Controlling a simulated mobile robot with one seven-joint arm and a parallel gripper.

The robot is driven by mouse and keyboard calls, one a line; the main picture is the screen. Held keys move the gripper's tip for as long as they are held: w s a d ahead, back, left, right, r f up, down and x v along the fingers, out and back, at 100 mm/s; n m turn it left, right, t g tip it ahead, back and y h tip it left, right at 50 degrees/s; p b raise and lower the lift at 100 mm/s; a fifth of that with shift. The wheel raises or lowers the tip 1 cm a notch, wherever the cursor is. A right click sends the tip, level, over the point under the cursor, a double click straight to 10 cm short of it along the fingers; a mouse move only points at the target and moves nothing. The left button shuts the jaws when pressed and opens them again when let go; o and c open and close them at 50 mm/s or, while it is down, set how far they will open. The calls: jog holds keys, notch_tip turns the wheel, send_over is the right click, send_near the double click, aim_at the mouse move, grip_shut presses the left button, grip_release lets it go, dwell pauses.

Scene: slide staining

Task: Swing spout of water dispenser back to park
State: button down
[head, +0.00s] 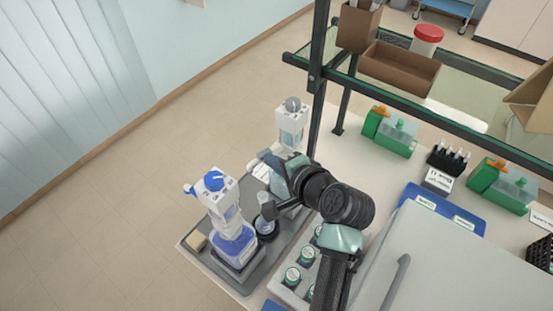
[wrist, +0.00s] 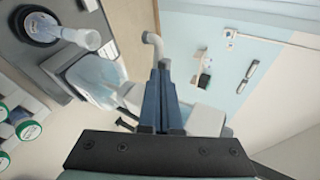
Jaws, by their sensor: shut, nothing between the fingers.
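The water dispenser, a white-headed clear bottle with a grey knob (head: 292,104), stands at the far end of the grey tray. In the wrist view its clear bottle (wrist: 88,76) lies left of my fingers. A grey bent tube (wrist: 153,42), which looks like its spout, rises just beyond my fingertips; I cannot tell whether they touch it. My gripper (wrist: 162,72) is shut with nothing in it, fingers together in front of the dispenser's head. In the head view my gripper (head: 268,160) is in front of the dispenser and hides its lower part.
A second dispenser with a blue knob and blue liquid (head: 232,230) stands at the tray's near end. A black-based vessel (head: 266,226) stands between them. Green-capped jars (head: 292,274) are in a rack beside my arm. A dark shelf post (head: 318,70) rises right of the water dispenser.

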aim_at(261, 156)
jog(key=shift+w+a+m+h+p, duration=0.3)
jog(key=shift+w+a+p, duration=0.45)
jog(key=shift+w+a, duration=0.5)
jog(key=shift+a, duration=0.15)
jog(key=shift+s, duration=0.1)
